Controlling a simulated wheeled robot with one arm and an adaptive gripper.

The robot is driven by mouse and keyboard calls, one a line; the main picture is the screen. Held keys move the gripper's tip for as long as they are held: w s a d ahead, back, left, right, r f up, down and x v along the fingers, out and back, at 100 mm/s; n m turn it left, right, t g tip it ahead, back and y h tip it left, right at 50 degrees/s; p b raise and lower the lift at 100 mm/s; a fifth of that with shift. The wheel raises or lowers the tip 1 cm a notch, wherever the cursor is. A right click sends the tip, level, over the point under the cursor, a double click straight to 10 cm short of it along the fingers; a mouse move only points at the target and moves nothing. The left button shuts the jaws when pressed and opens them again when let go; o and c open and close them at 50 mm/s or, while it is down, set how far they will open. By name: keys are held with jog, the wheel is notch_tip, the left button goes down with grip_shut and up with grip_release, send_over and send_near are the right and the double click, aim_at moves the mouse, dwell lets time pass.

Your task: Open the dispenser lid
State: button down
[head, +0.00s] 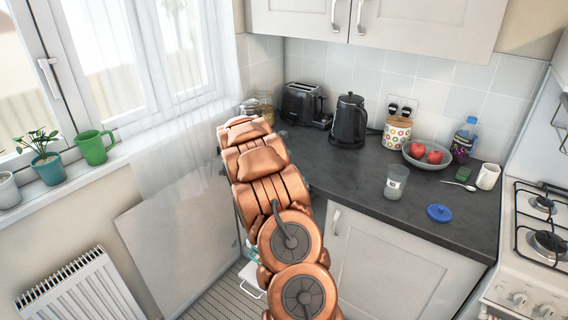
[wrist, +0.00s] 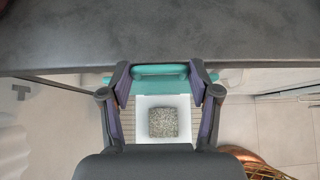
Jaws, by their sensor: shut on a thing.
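In the wrist view, my gripper (wrist: 161,82) points down with its two purple-padded fingers on either side of a teal piece (wrist: 160,70), which seems to be the dispenser lid. It is shut on this piece, which shows as a narrow bar. Just below the bar is a white, box-like body (wrist: 144,102), with a grey speckled square (wrist: 163,122) in its middle. In the head view, my arm hides the gripper; only a bit of the white body (head: 252,279) shows beside the arm, low by the counter front.
The dark countertop edge (wrist: 160,40) lies close beyond the fingers. A light panel (head: 185,235) stands left of my arm, with a radiator (head: 80,290) by the wall. The counter holds a kettle (head: 348,122), a toaster (head: 302,103), a glass (head: 396,182) and a fruit bowl (head: 413,158).

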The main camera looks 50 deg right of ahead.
jog(key=shift+s+d, duration=0.45)
jog(key=shift+s, duration=0.1)
jog(key=c, duration=0.7)
grip_release()
jog(key=shift+o, duration=0.9)
jog(key=shift+s, duration=0.1)
jog(key=shift+w+a+r, duration=0.1)
jog(key=shift+w+a, duration=0.15)
jog(key=shift+w, duration=0.2)
jog(key=v, duration=1.2)
jog(key=shift+d+r, duration=0.1)
jog(key=shift+r, duration=0.05)
jog(key=shift+c, duration=0.2)
